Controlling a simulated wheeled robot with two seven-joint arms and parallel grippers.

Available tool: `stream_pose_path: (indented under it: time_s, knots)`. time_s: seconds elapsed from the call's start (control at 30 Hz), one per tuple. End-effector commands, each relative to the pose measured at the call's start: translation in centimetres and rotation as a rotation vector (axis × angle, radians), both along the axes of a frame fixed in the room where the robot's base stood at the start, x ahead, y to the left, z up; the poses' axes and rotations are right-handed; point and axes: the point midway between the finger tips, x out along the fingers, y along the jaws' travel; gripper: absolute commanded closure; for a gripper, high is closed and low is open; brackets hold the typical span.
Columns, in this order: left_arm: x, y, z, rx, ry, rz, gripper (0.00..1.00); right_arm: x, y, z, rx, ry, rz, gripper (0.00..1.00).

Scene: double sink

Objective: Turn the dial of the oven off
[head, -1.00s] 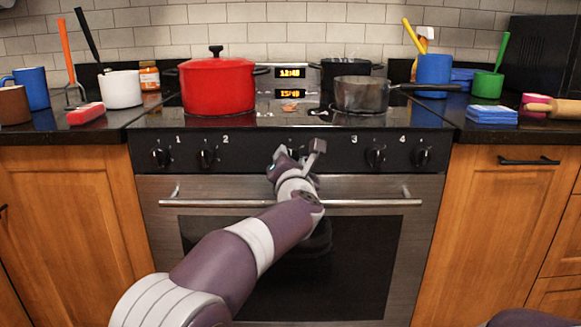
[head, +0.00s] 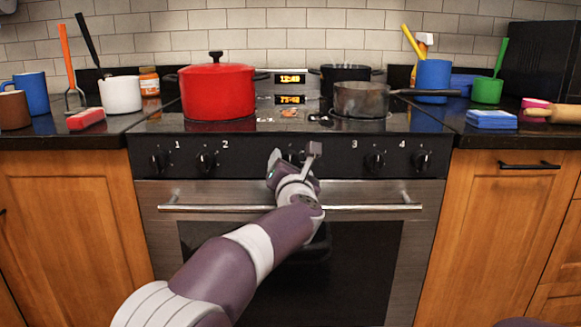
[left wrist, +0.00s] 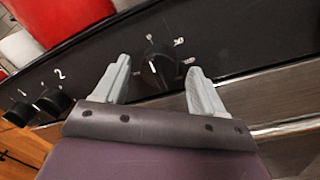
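The oven (head: 360,245) stands in the middle of the head view with its door shut. Its dial, with a pale pointer mark and printed figures beside it, shows in the left wrist view (left wrist: 157,68) on the black panel. In the head view the dial (head: 291,157) is mostly hidden by my left gripper (head: 294,156). The left gripper is open; its two grey fingertips show in the left wrist view (left wrist: 157,80), one on each side of the dial. I cannot tell whether they touch it. My right gripper is not in view.
Burner knobs 1 (head: 159,161), 2 (head: 207,161), 3 (head: 375,161) and 4 (head: 422,161) flank the dial. The door handle (head: 375,207) runs below the panel. A red pot (head: 217,92) and a saucepan (head: 361,98) stand on the cooktop.

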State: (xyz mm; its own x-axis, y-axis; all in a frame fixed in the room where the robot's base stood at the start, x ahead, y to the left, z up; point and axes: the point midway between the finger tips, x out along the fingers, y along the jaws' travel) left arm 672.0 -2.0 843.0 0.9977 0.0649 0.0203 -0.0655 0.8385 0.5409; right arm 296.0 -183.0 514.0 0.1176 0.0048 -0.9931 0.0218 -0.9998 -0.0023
Motion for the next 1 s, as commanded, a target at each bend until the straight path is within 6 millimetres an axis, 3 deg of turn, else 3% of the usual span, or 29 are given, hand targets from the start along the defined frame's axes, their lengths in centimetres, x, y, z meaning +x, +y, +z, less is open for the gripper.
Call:
stream_pose_path:
  time_s: [0.27, 0.7, 1.0]
  knots:
    - [-1.0, -0.1, 0.2, 0.000, -0.002, -0.002, 0.30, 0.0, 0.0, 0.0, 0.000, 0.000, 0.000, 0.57]
    - [-11.3, -0.8, 0.0, 0.001, -0.001, -0.003, 0.30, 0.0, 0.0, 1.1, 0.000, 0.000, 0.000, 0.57]
    - [-12.7, -0.8, -0.2, 0.000, -0.001, -0.001, 0.30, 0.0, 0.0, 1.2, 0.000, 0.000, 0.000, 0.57]
